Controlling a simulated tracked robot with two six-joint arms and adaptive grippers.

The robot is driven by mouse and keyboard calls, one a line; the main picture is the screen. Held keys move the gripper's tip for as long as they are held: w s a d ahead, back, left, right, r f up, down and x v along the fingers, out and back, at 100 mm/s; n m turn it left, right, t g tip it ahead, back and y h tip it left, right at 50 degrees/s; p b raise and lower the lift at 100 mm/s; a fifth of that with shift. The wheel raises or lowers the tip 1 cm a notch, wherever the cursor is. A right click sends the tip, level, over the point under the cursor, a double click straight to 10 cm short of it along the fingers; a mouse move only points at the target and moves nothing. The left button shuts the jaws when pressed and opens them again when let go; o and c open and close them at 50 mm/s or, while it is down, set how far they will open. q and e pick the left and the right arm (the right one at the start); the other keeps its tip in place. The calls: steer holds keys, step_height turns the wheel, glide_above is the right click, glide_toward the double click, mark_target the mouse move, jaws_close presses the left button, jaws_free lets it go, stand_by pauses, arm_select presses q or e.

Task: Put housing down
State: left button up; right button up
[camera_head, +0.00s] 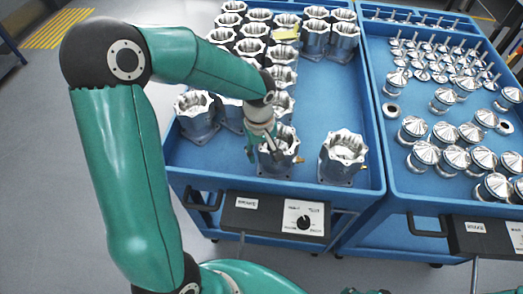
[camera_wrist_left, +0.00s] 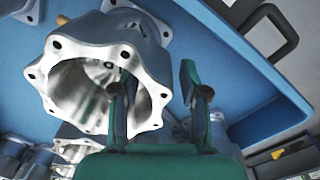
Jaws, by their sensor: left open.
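My left gripper (camera_head: 263,147) is open at the front housing (camera_head: 280,161) on the left blue cart. In the left wrist view, the gripper's two fingers (camera_wrist_left: 155,95) stand apart, with one finger at the rim of the silver housing (camera_wrist_left: 146,58) and the other outside it. I cannot tell whether a finger touches the wall. The housing stands upright on the cart top, partly hidden by the gripper in the head view. A brass-coloured fitting shows on its right side. My right gripper is not in view.
Another housing (camera_head: 342,158) stands to the right and one (camera_head: 197,116) to the left. Rows of housings fill the back of the left cart (camera_head: 235,180). The right cart (camera_head: 383,133) carries several capped parts (camera_head: 424,155). A handle (camera_head: 203,202) and a control panel (camera_head: 275,216) are at the front.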

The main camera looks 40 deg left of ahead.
arm_select(q)
step_height(320, 180, up, 12)
steer(key=shift+s+r, duration=0.1)
stand_by(0.5)
stand_by(0.5)
